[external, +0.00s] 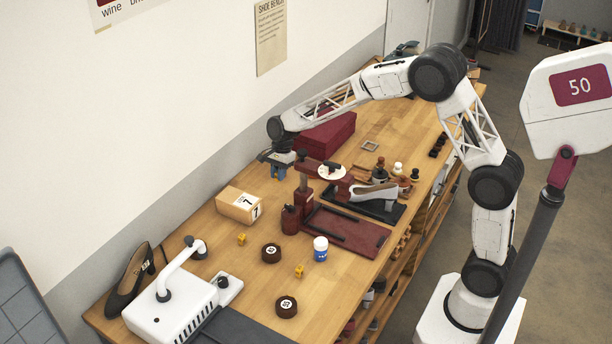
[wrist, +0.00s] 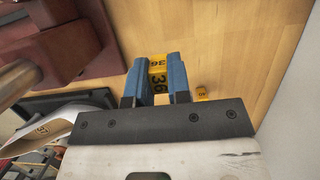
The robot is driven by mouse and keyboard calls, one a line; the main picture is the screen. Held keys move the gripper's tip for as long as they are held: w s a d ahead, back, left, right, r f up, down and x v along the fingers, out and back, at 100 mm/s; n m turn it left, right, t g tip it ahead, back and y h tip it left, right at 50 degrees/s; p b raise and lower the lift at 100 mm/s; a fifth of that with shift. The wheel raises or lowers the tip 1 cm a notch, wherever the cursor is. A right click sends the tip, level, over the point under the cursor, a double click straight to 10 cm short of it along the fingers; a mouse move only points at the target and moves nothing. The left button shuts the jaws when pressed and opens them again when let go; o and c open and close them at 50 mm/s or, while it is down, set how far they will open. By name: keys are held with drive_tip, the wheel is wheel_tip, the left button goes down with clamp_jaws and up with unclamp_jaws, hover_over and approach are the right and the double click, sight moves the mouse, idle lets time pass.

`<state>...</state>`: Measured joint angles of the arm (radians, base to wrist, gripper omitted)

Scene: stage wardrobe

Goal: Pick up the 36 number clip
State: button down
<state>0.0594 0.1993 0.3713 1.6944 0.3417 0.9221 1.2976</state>
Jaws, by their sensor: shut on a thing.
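The yellow 36 number clip (wrist: 158,67) is between the two blue fingers of my gripper (wrist: 160,78) in the wrist view, with its black digits showing. The fingers are shut on its sides. In the external view, my gripper (external: 279,173) points down at the far left side of the wooden table, beside the dark red box. The clip cannot be made out there. I cannot tell whether the clip touches the tabletop.
The dark red box (external: 326,133) and a red press (external: 304,190) stand near my gripper. Two yellow clips (external: 241,239) (external: 299,271) lie on the table.

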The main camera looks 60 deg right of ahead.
drive_tip(key=shift+r, duration=0.6)
